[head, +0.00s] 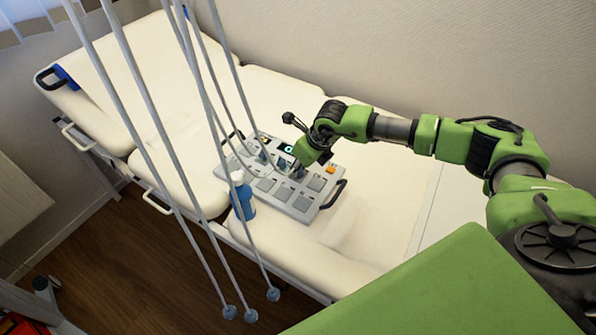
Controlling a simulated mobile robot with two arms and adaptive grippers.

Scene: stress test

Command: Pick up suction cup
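Several thin grey tubes hang down from the top of the head view. Three of them end in blue-grey suction cups (273,294) that hang over the floor beside the bed. Other tubes end on a grey panel (302,203) lying on the bed, with small blue-grey cups (262,157) at their ends. My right gripper (292,170) is low over the far side of this panel, close to the small cups. Its fingers are small and partly hidden, so I cannot tell whether they hold anything. My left gripper is not in view.
The cream padded bed (375,235) runs along the wall. A blue bottle (242,196) with a white cap stands by the panel's left side. The hanging tubes cross the space left of my arm. Brown wooden floor (130,265) is at lower left.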

